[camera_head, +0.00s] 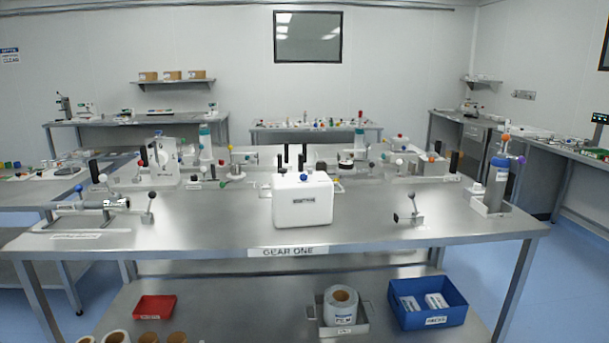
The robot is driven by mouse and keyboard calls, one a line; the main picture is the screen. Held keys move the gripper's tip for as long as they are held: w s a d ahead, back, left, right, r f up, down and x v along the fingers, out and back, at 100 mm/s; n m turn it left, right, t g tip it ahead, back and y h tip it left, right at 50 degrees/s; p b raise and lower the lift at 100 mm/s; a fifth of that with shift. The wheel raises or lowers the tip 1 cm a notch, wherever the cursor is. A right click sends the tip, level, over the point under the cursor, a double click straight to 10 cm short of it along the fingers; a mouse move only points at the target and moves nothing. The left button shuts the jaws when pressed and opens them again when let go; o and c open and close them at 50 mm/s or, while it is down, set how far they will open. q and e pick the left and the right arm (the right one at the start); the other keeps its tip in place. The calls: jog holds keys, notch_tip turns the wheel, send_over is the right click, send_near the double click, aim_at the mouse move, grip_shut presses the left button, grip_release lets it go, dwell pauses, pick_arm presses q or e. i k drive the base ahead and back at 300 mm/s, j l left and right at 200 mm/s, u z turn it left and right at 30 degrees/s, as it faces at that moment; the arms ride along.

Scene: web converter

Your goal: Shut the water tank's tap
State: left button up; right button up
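No label that I can read marks a water tank. A white box (306,200) with a dark label and a blue knob (304,177) stands at the front middle. A horizontal metal fitting (112,204) with a black-knobbed lever (150,206) lies at the left. I cannot tell which of these is the tank, or whether any tap is open or shut. Neither gripper shows in this view.
The steel table (210,225), labelled GEAR ONE, has bare surface around the white box. A small lever stand (410,214) is at its right. Its lower shelf holds a red tray (154,309), rolls and a blue bin (465,309). Benches stand behind and at both sides.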

aim_at(303, 176)
jog(key=i+j, duration=0.65)
jog(key=j, duration=0.25)
jog(key=i+j+z, duration=0.1)
jog(key=i+j, duration=0.55)
jog(key=j, duration=0.25)
jog(key=i+j, duration=0.3)
jog(key=j, duration=0.15)
